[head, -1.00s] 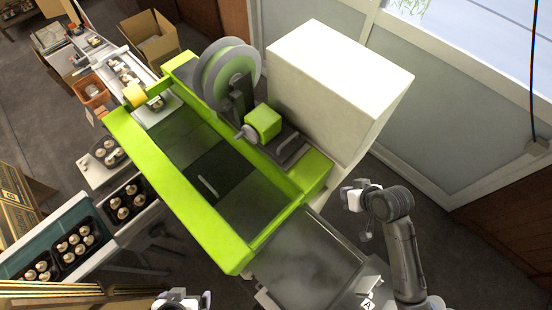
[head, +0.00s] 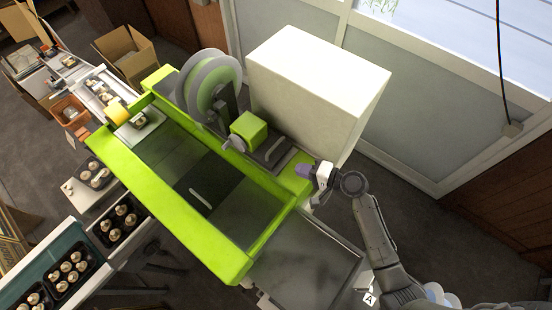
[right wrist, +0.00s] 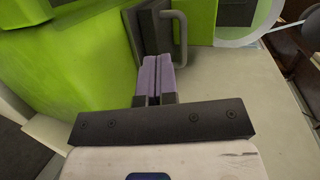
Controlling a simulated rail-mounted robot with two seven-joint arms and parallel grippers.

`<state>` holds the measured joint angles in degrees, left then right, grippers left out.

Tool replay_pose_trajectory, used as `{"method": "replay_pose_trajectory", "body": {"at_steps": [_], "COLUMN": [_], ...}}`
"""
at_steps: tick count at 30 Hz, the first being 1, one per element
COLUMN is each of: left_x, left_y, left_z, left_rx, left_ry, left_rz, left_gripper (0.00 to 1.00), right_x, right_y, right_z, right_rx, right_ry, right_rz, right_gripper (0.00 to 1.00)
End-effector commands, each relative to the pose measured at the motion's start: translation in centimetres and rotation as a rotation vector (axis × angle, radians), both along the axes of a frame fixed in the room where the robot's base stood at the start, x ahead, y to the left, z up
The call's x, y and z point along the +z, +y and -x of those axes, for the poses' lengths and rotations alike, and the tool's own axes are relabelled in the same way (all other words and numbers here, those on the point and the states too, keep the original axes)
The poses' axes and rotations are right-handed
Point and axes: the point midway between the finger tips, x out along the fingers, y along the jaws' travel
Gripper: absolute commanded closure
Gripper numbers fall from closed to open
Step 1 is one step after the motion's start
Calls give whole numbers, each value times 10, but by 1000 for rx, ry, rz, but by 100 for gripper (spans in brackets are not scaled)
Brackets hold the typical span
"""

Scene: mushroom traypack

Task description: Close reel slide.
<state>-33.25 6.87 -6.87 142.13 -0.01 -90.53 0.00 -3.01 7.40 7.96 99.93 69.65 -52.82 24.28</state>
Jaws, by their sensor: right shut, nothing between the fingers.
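The reel slide (head: 271,149) is a dark grey plate with a bar handle on the green machine (head: 170,185), right of the small green block (head: 248,131). In the right wrist view, the dark slide (right wrist: 148,32) and its grey handle (right wrist: 181,42) are just ahead of my fingers. My right gripper (head: 306,171) is at the machine's right end, beside the slide. Its purple fingers (right wrist: 158,76) are shut together and empty. Their tips appear close to the slide and left of the handle; contact cannot be told. My left gripper is not in view.
The green and grey reel (head: 213,86) stands behind the slide. A large white box-shaped housing (head: 318,85) rises behind my right gripper. A grey metal tray (head: 305,262) lies in front. Trays of mushrooms (head: 68,275) are at the left.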

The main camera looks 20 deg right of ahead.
Motion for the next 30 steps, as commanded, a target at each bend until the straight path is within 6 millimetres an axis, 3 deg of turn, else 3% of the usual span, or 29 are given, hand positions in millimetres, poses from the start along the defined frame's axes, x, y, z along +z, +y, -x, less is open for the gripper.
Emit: {"method": "replay_pose_trajectory", "body": {"at_steps": [6,15,30], "left_x": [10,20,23], "left_y": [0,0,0], "left_z": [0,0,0], "left_rx": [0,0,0], "left_ry": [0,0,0], "left_rz": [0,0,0], "left_gripper": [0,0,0], "right_x": [-10,-13,-15], "right_y": [27,52,60], "right_z": [-31,-60,-69], "right_rx": [0,1,2], "right_ry": [0,0,0], "right_rz": [-3,1,2], "right_gripper": [100,100,100]}}
